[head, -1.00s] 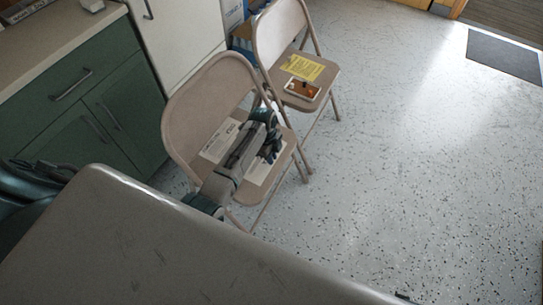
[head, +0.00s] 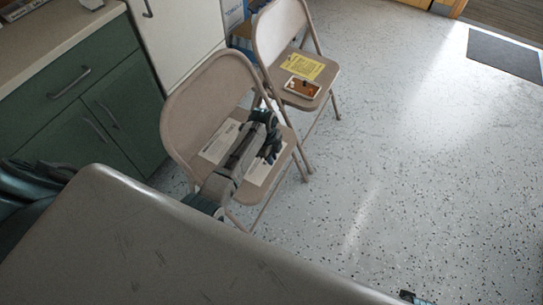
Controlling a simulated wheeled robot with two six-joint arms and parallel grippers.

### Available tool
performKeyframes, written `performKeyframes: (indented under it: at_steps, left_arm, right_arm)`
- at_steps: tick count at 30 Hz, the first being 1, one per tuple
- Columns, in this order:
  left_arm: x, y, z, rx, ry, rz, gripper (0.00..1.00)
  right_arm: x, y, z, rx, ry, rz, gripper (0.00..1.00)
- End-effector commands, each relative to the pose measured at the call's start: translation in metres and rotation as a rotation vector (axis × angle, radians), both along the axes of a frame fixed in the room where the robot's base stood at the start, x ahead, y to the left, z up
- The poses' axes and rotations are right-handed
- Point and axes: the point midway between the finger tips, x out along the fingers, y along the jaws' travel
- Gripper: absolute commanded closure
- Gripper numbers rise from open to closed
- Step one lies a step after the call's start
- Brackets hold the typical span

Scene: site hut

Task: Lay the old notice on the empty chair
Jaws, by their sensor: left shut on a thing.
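A white printed sheet (head: 221,140), which looks like the old notice, shows on both sides of my left forearm over the seat of the near folding chair (head: 207,88). My left gripper (head: 271,150) reaches over that seat and is shut on the sheet; its fingertips are partly hidden. The sheet lies flat at or just above the seat; I cannot tell whether it touches. Apart from the sheet, no other object shows on this seat. A small dark part of my right arm or gripper (head: 411,297) shows at the bottom edge, its jaws unclear.
The far folding chair (head: 282,32) holds a yellow printed sheet (head: 303,66) and a small item with an orange-brown face (head: 302,87). A grey tabletop (head: 130,235) fills the foreground. Green cabinets (head: 85,100) stand left.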

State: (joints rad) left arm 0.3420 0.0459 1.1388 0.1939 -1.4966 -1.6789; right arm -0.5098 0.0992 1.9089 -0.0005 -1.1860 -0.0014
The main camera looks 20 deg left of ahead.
Motion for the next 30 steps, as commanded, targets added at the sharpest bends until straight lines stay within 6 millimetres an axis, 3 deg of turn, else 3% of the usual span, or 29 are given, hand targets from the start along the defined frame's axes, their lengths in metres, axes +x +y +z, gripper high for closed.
performKeyframes:
  at_steps: [17, 18, 21, 30]
  left_arm:
    - [-0.0005, -0.0003, -0.0076, 0.000, 0.001, 0.000, 1.00]
    - [-0.0007, -0.0002, -0.0078, 0.000, 0.002, 0.000, 0.81]
    - [-0.0007, -0.0003, -0.0078, 0.000, 0.002, 0.000, 0.61]
    - [-0.0001, -0.0003, -0.0070, 0.000, 0.000, 0.000, 0.61]
  right_arm:
    - [-0.0004, -0.0001, -0.0011, 0.000, 0.001, 0.000, 0.64]
    - [-0.0004, -0.0001, -0.0012, 0.000, 0.001, 0.000, 0.64]
    - [-0.0005, -0.0001, -0.0013, 0.000, 0.002, 0.000, 0.64]
    - [-0.0008, -0.0002, -0.0015, 0.000, 0.003, 0.000, 0.64]
